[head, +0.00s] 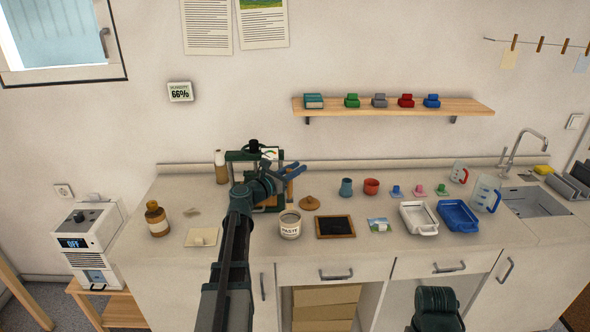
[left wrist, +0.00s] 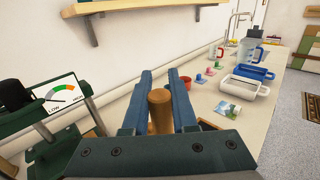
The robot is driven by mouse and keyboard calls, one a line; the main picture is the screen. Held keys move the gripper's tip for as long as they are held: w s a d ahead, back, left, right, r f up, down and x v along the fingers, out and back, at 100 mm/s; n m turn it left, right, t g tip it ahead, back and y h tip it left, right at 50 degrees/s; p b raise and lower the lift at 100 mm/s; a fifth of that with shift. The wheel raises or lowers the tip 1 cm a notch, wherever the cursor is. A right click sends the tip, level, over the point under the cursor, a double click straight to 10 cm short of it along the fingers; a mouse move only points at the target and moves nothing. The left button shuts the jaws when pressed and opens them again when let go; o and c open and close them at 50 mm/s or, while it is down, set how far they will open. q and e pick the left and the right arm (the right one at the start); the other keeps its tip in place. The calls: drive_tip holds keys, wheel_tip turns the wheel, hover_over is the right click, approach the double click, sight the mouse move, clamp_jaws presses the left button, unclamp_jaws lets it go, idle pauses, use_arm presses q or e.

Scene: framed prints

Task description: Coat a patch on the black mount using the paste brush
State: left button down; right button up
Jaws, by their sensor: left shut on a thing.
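My left gripper (head: 294,170) is shut on a wooden handle (left wrist: 160,108), which I take to be the paste brush; it stands between the blue fingers in the left wrist view. In the head view the handle (head: 290,189) hangs below the fingers, behind the paste pot (head: 290,230). Its bristles are not clearly visible. The black mount (head: 335,227) lies flat on the counter, right of the pot, inside a brown wooden border.
A green press (head: 240,156) stands behind my left arm. A wooden lid (head: 309,203), a small picture card (head: 378,225), a white tray (head: 419,218) and a blue tray (head: 458,216) lie on the counter (head: 370,258). A brown bottle (head: 157,220) stands left.

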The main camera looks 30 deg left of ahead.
drive_tip(key=shift+f, duration=0.15)
wheel_tip(320, 180, down, 6)
drive_tip(key=b, duration=0.6)
drive_tip(key=shift+f+b, duration=0.4)
drive_tip(key=shift+b, duration=0.15)
idle(1.9)
wheel_tip(320, 180, up, 7)
drive_tip(key=p, duration=0.7)
idle(0.3)
idle(0.6)
